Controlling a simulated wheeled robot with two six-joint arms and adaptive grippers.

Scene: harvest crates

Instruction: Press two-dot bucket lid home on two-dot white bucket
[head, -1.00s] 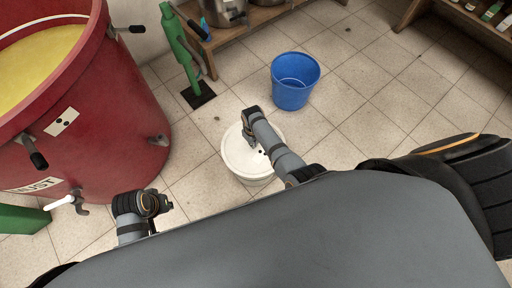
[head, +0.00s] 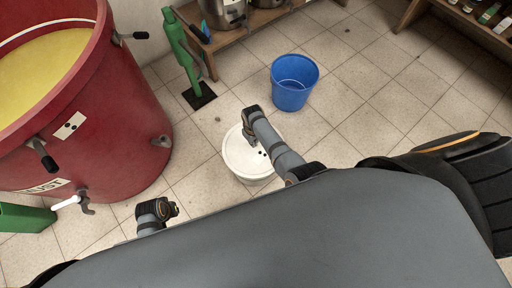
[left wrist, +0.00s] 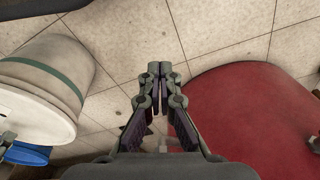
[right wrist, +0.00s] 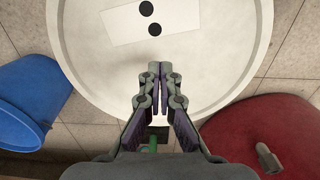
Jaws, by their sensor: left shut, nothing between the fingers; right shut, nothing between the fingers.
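The white lid (head: 236,160) lies on top of the white bucket (head: 258,181) on the floor, in the middle of the head view. The lid's label with two black dots (right wrist: 150,22) shows in the right wrist view. I cannot tell whether the lid is fully seated. My right gripper (right wrist: 160,68) is shut and empty above the lid; whether it touches is unclear. My left gripper (left wrist: 160,70) is shut and empty, apart from the bucket. The left wrist view shows the bucket's side with a green band (left wrist: 62,58).
A red vat (head: 120,125) with handles and a tap stands at the left. A blue bucket (head: 292,90) stands behind the white one. A green stand (head: 182,50) and a wooden shelf (head: 240,42) with metal pots are at the back.

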